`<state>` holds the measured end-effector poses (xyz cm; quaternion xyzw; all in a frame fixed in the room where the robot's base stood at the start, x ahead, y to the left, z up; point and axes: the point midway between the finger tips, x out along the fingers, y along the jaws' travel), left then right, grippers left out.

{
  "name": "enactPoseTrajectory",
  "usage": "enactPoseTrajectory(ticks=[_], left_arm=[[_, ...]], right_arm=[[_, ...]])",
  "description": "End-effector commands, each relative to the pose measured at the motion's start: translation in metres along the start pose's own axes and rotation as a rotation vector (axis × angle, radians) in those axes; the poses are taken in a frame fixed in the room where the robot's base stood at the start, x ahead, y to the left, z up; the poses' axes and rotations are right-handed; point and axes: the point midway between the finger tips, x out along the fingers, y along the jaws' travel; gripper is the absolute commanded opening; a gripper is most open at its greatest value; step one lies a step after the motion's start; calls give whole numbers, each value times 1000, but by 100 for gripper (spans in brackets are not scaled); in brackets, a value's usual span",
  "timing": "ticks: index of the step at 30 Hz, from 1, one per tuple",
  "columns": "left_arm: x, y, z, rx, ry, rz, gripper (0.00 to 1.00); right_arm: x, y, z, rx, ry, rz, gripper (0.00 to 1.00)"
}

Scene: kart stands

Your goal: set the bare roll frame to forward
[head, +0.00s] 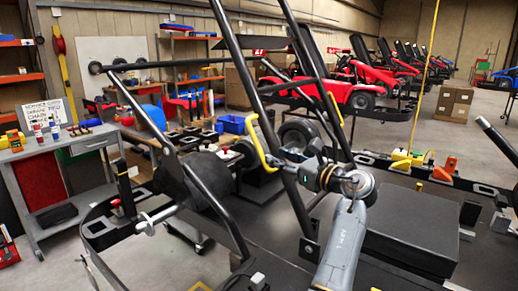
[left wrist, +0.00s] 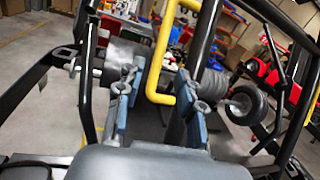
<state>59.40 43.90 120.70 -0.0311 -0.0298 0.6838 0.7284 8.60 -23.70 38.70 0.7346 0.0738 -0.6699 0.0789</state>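The bare roll frame (head: 230,75) is made of black tubes that rise and lean across the middle of the head view. A bent yellow handle (head: 259,147) shows beside its tubes; the yellow bar also shows in the left wrist view (left wrist: 161,70). My left gripper (head: 293,163) is close to the handle, on its right. In the left wrist view its two blue-padded fingers (left wrist: 158,85) are apart, with the yellow bar in the gap as seen from there. I cannot tell whether the bar is between the fingers or beyond them. My right gripper is not in view.
Dark wheels (head: 297,133) stand behind the frame. A flat black box (head: 410,232) lies on the dark deck at the lower right. A grey workbench (head: 72,150) stands at the left. Red karts (head: 362,92) stand behind. Open floor shows at the far right.

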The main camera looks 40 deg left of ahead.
Motion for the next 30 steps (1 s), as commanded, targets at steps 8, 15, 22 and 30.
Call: enactPoseTrajectory(ticks=[8,15,22,30], left_arm=[[58,0,2,1,-1,2,37],[82,0,0,0,1,0,37],[86,0,0,-1,1,0,37],[85,0,0,-1,1,0,5]], right_arm=[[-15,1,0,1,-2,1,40],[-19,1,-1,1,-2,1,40],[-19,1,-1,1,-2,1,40],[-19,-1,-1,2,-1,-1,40]])
